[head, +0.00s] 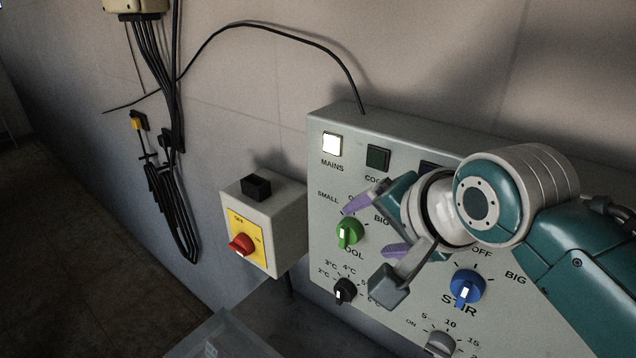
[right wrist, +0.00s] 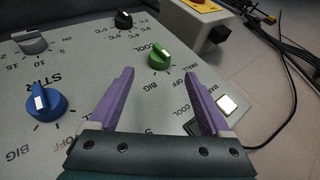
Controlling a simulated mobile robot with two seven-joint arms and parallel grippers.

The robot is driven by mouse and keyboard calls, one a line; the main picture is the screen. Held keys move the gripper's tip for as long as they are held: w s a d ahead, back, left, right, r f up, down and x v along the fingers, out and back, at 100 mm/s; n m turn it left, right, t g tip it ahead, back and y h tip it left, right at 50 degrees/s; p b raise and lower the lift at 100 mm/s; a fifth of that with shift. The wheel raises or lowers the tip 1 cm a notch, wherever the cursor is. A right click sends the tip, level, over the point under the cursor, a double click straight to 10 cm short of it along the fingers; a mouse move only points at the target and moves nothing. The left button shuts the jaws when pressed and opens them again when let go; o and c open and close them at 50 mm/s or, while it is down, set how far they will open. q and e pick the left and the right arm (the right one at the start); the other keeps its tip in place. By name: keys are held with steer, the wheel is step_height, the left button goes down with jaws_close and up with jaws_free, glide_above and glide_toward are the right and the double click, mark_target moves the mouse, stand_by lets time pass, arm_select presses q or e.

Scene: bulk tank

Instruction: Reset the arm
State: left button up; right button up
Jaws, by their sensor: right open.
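My right gripper (head: 372,225) is in front of the grey control panel (head: 334,116), with its purple fingers apart and nothing between them. In the right wrist view the open fingers (right wrist: 160,98) point towards the green COOL knob (right wrist: 159,57), which shows beyond the gap between the tips. In the head view the green knob (head: 349,232) is just left of the fingers. I cannot tell whether a finger touches it. The blue STIR knob (head: 467,287) is below and right of the gripper. My left gripper is not in view.
A black temperature knob (head: 345,290) and a grey knob (head: 440,343) sit low on the panel. The MAINS button (head: 332,144) is lit white. A box with a red switch (head: 242,244) is on the wall at left. Black cables (head: 172,200) hang further left.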

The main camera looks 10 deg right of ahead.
steer(key=s+d+n+g, duration=0.2)
steer(key=s+n+g, duration=0.3)
steer(key=s+n, duration=1.45)
steer(key=s+r+m+p, duration=0.3)
steer(key=r+p, duration=0.6)
steer(key=s+r+m+p, duration=0.3)
steer(key=r+p, duration=0.6)
steer(key=shift+s+a+h, duration=0.15)
steer(key=shift+s+h, duration=0.15)
steer(key=shift+f, duration=0.1)
